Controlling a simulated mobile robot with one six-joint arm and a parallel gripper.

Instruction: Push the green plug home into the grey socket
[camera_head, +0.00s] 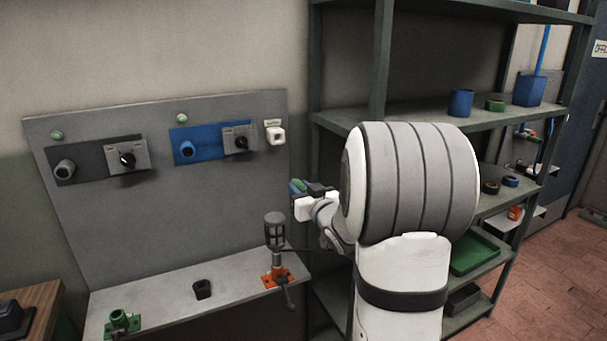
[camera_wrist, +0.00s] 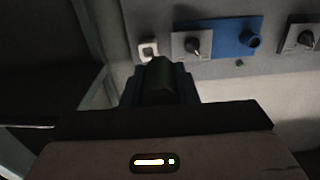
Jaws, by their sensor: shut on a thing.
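The green plug (camera_head: 296,187) is held in my gripper (camera_head: 300,190), to the right of the wall panel in the head view. In the wrist view the plug (camera_wrist: 160,82) is a dark green block between the two bluish fingers of my gripper (camera_wrist: 160,78), which are shut on it. The grey socket (camera_head: 64,169) is a round collar on a dark grey plate at the panel's left. My gripper is well apart from it, to its right. The grey socket does not show in the wrist view.
A blue socket (camera_head: 187,149) on a blue plate, two knobs and a white box (camera_head: 275,134) are on the panel (camera_head: 200,215). An orange-based clamp (camera_head: 275,250) stands on the ledge (camera_head: 170,302) below. A shelf rack (camera_head: 330,120) is close behind my arm.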

